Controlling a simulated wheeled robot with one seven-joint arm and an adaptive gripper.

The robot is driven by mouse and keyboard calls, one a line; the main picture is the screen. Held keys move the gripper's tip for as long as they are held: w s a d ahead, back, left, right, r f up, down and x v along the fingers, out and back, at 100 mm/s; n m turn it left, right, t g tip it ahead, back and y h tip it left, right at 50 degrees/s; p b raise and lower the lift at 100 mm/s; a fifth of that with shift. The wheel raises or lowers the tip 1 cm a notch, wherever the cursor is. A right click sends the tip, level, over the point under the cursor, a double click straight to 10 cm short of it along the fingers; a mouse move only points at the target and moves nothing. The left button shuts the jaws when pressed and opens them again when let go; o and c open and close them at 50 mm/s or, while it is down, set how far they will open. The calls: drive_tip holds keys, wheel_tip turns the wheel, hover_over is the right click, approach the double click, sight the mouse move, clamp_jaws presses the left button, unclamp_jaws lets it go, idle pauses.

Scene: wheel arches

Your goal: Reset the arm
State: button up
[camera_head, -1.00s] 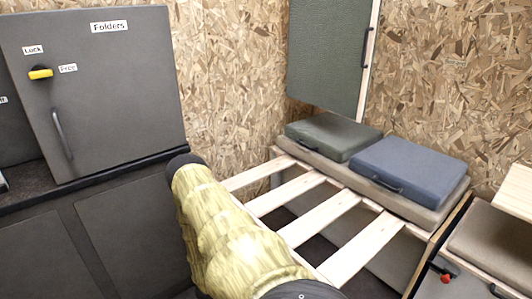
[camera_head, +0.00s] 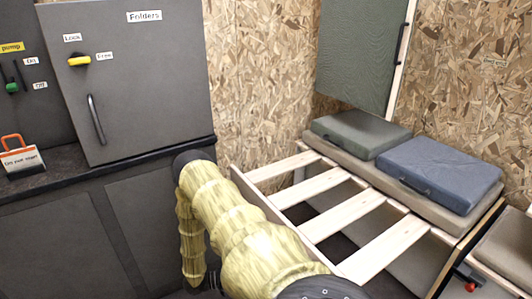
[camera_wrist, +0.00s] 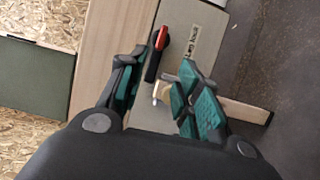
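My arm in a yellow padded sleeve (camera_head: 240,235) rises from the bottom of the head view, bends at a dark joint and hangs down on the left. The gripper end is hidden there. In the wrist view my gripper (camera_wrist: 160,92) has its teal-padded fingers spread apart. No held object shows between them. Behind and between the fingers are a beige panel with a label (camera_wrist: 196,30), a red-and-black lever (camera_wrist: 158,52) and a small pale peg-like piece. I cannot tell their exact distance from the fingertips.
Right is a slatted wooden bench (camera_head: 345,215) with green (camera_head: 360,133) and blue (camera_head: 440,172) cushions. A red knob (camera_head: 470,286) is low right.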

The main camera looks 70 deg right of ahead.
drive_tip(key=shift+w+a, duration=0.2)
drive_tip(key=shift+w, duration=0.2)
idle(0.4)
drive_tip(key=w+a+f+n+t, duration=0.35)
drive_tip(key=w+a+t, duration=0.25)
drive_tip(key=a+t, duration=0.25)
drive_tip(key=w+a+f+n+t, duration=0.35)
drive_tip(key=w+a+t, duration=0.25)
drive_tip(key=a+t, duration=0.25)
drive_tip(key=s+a+r+n+y, duration=0.2)
drive_tip(key=s+a+y, duration=0.3)
drive_tip(key=a, duration=0.4)
drive_tip(key=s+a+r+n+y, duration=0.1)
drive_tip(key=s+a+r+y, duration=0.15)
drive_tip(key=s+a, duration=0.5)
drive_tip(key=s+a+r+n+g+y+p, duration=0.1)
drive_tip(key=s+a+r+g+y, duration=0.15)
drive_tip(key=s+a, duration=0.2)
wheel_tip(320, 180, up, 25)
drive_tip(key=p, duration=2.4)
drive_tip(key=shift+w+a+f+t+p, duration=0.15)
drive_tip(key=shift+w+f+t+p, duration=0.05)
drive_tip(key=shift+w+t+p, duration=0.2)
